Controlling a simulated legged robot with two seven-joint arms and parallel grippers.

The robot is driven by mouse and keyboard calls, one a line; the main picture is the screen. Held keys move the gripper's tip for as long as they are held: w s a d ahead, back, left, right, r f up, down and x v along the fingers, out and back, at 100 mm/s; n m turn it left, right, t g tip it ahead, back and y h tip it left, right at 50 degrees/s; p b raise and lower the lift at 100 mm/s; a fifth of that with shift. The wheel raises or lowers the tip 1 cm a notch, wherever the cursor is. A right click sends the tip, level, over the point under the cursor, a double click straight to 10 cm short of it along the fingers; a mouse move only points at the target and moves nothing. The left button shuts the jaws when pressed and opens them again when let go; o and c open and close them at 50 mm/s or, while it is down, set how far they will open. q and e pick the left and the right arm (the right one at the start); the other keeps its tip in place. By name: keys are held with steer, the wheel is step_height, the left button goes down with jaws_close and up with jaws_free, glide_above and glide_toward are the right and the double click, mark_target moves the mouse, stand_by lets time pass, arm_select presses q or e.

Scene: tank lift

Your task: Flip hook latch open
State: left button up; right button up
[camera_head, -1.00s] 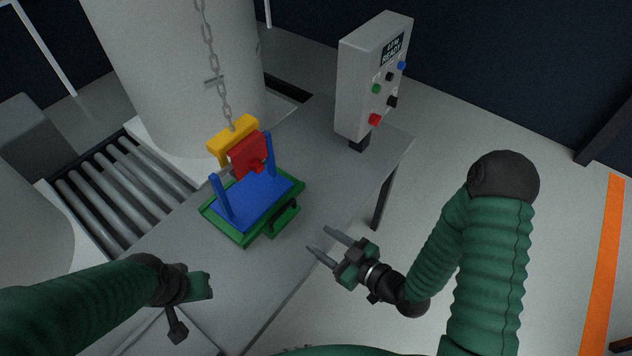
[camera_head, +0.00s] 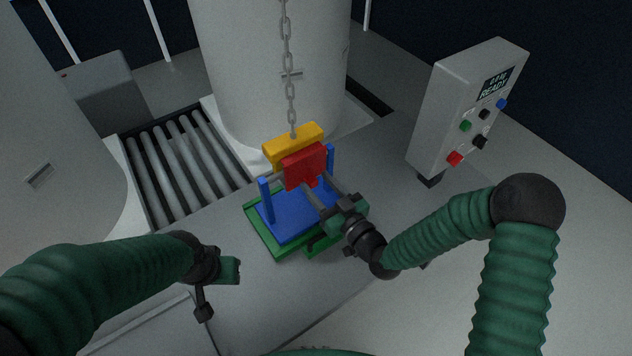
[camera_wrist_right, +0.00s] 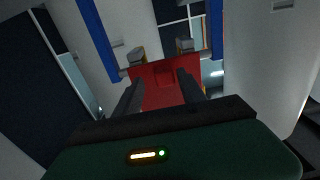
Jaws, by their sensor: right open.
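A red latch plate (camera_head: 304,166) hangs between two blue posts (camera_head: 265,200), just below a yellow block (camera_head: 292,147) on a chain. The posts stand on a blue plate in a green tray (camera_head: 265,234) on the grey table. My right gripper (camera_head: 318,191) is open, with its fingers pointing at the lower part of the red plate. In the right wrist view the red plate (camera_wrist_right: 165,84) lies between and beyond the two dark fingers; I cannot tell if they touch it. My left gripper (camera_head: 230,271) is over the table's near left, apart from the tray; its fingers are unclear.
A grey control box (camera_head: 467,108) with coloured buttons and a READY screen stands at the right. The chain (camera_head: 288,62) hangs in front of a large white tank (camera_head: 240,70). A roller conveyor (camera_head: 172,170) lies at the left. The table in front of the tray is clear.

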steer(key=shift+w+r, duration=0.1)
steer(key=shift+w, duration=0.1)
steer(key=shift+a, duration=0.8)
steer(key=shift+c, duration=1.1)
steer(key=c, duration=0.5)
steer(key=shift+d, duration=0.35)
jaws_close()
steer(key=shift+a, duration=0.1)
